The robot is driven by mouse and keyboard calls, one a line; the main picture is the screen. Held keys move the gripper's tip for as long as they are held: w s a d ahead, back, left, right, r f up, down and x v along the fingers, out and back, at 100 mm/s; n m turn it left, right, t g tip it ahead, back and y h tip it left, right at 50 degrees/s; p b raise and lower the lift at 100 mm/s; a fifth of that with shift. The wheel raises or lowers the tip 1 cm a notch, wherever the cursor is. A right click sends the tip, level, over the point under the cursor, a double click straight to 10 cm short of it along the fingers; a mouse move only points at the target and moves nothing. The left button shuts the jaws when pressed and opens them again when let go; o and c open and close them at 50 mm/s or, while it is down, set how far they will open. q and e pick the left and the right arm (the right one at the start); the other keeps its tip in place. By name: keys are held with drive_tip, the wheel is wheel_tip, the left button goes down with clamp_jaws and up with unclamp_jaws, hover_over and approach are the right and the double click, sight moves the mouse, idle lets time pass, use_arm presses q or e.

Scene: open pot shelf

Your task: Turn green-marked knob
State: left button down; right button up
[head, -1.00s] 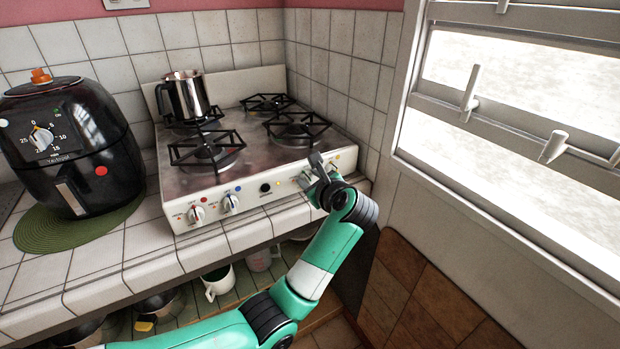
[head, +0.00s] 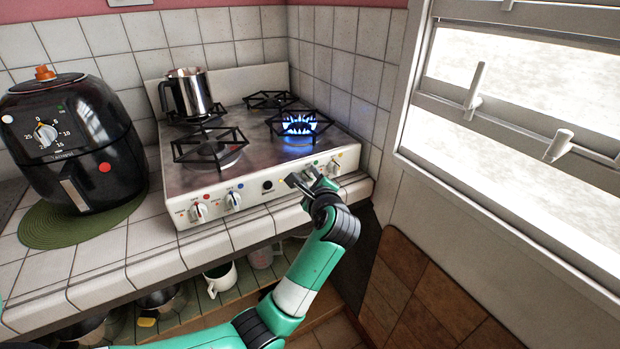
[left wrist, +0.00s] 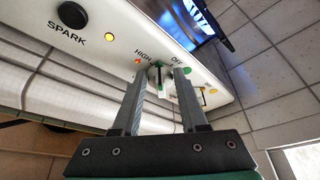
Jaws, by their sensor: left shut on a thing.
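The green-marked knob (left wrist: 160,76) is on the stove's front panel, between the HIGH and OFF labels, with a green stripe showing. My left gripper (left wrist: 162,72) has one finger on each side of it and is shut on it. In the head view my left gripper (head: 304,181) reaches the panel from below right and partly hides this knob. The front right burner (head: 299,124) of the stove (head: 182,189) burns with a blue flame. My right gripper is not in view.
The yellow-marked knob (head: 334,165) is just right of my left gripper. A black SPARK button (left wrist: 71,14) and the blue-marked (head: 233,201) and red-marked (head: 199,211) knobs are to the left. A metal pot (head: 189,94) stands on the back left burner. A black air fryer (head: 78,150) stands left.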

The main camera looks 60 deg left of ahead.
use_arm(q)
drive_tip(key=shift+c, duration=2.2)
unclamp_jaws()
drive_tip(key=v, duration=1.2)
